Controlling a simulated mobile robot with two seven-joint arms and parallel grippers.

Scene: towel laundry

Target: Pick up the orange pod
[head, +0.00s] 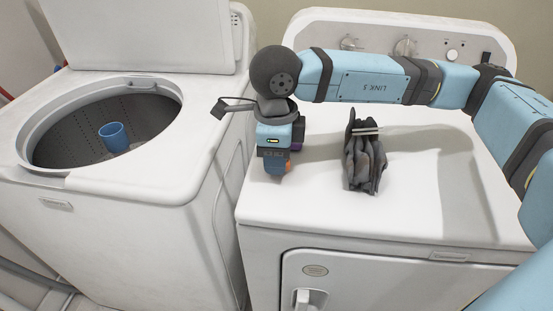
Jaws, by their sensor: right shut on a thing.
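The orange pod (288,167) shows as a small orange patch at the fingertips of my right gripper (280,166). My right gripper points down over the left part of the dryer top and is shut on the pod. The gripper hides most of the pod. I cannot tell whether the pod touches the white surface. My left gripper is not in view.
A crumpled dark grey cloth (364,165) stands on the dryer top (420,205), right of my gripper. A small purple thing (296,147) shows behind the gripper. The washer (140,220) at left has its lid open, with a blue agitator (113,134) inside.

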